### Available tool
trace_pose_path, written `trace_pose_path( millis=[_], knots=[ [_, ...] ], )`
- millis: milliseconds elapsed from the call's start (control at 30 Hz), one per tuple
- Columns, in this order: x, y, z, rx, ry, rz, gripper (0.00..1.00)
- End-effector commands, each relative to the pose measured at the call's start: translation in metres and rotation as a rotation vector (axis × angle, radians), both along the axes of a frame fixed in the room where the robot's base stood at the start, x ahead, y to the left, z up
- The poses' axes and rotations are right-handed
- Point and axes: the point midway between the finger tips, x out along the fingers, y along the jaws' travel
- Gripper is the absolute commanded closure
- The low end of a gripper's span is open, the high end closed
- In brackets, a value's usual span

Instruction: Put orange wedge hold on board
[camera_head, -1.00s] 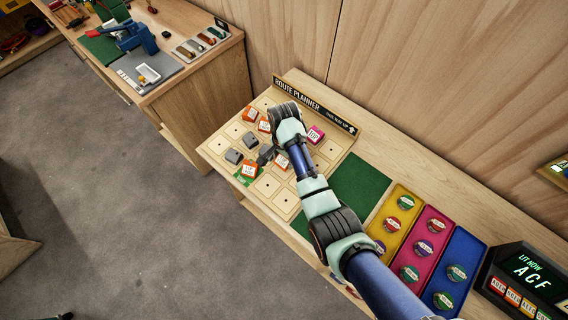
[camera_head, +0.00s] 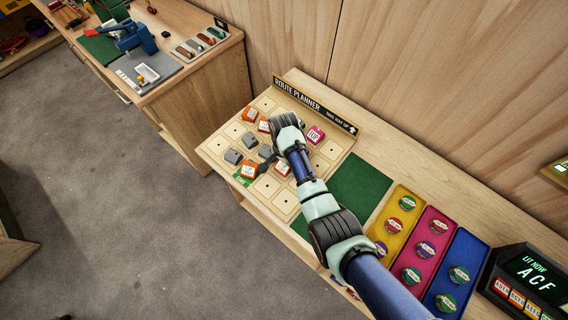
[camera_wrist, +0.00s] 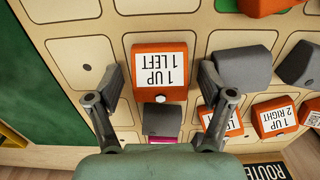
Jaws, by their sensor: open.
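An orange wedge hold labelled "1 UP 1 LEFT" (camera_wrist: 160,72) shows in the wrist view between the fingers of my gripper (camera_wrist: 160,92). The fingers are open, one on each side, with visible gaps to the hold. It appears to sit on the pale square-celled board (camera_wrist: 72,50). In the head view my arm partly covers this hold (camera_head: 282,167), and my gripper (camera_head: 268,157) is low over the board (camera_head: 266,186). Other orange holds (camera_head: 249,114) are on the board, one beside the green start cell (camera_head: 242,181).
Grey holds (camera_wrist: 242,70) and a pink TOP hold (camera_head: 315,135) stand close around on the board. The ROUTE PLANNER sign (camera_head: 315,104) runs along its back edge. A green mat (camera_head: 358,190) and yellow, pink and blue trays (camera_head: 445,297) with round pieces lie to the right.

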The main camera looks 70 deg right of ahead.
Motion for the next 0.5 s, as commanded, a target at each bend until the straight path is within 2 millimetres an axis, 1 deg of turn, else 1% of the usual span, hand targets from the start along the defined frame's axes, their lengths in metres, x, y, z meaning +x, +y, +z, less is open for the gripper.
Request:
trace_pose_path(
  millis=[67, 167, 267, 400, 500],
  knots=[
    [0.0, 0.0, 0.001, 0.0, 0.0, 0.0, 0.2],
    [0.0, 0.0, 0.009, 0.0, -0.001, 0.0, 0.2],
    [0.0, -0.001, 0.029, -0.002, -0.002, 0.0, 0.2],
    [0.001, -0.001, 0.066, -0.003, -0.003, 0.0, 0.2],
    [0.001, -0.001, 0.089, -0.003, -0.002, 0.0, 0.2]
  ],
)
